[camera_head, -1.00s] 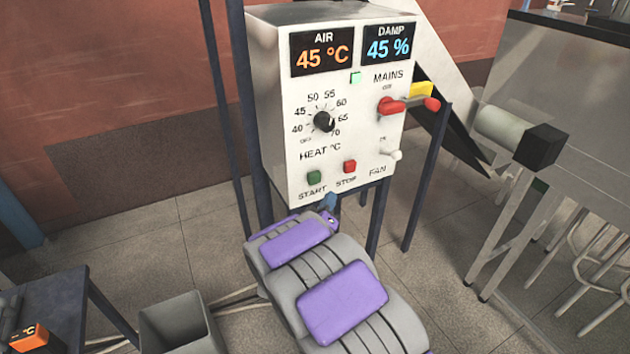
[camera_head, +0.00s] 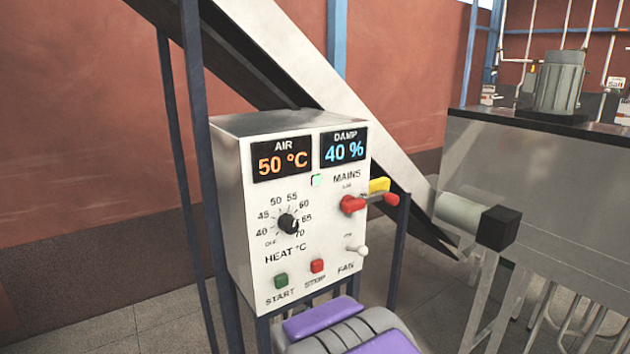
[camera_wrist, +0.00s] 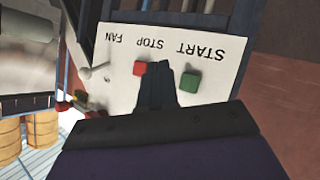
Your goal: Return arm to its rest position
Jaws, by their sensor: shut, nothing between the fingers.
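My gripper (camera_wrist: 158,70) shows in the wrist view as dark fingers, closed together and empty. They point toward the lower part of the white control panel (camera_wrist: 122,85), between the red STOP button (camera_wrist: 139,68) and the green START button (camera_wrist: 190,81). I cannot tell the exact gap to the panel. In the head view, my purple and grey arm (camera_head: 345,330) is at the bottom edge, below the control box (camera_head: 230,165), and my gripper is out of sight.
The AIR display (camera_head: 282,157) reads 50 °C and the DAMP display (camera_head: 344,147) reads 40 %. A sloping chute (camera_head: 290,60) passes behind the box. Metal posts stand around it.

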